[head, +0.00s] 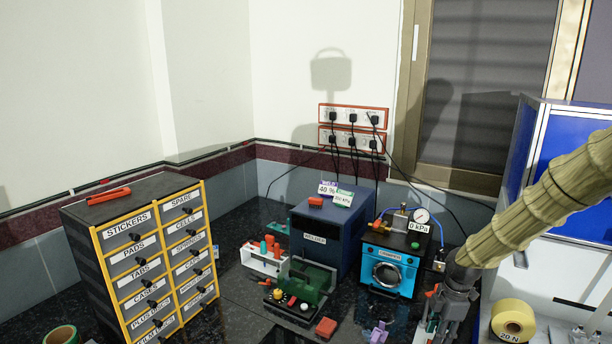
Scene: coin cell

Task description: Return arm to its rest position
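My arm in its beige ribbed sleeve (545,210) reaches in from the right edge in the head view and slopes down to the left. My grey gripper (438,322) hangs at its end, pointing down over the dark worktop, right of the blue crimper (391,268). Its fingers are small and partly lost among red and green items behind or beside them, so I cannot tell whether they are open or hold anything.
A labelled drawer cabinet (150,262) stands at left. A yellow tape roll (513,318) and blue-framed enclosure (560,150) are at right.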

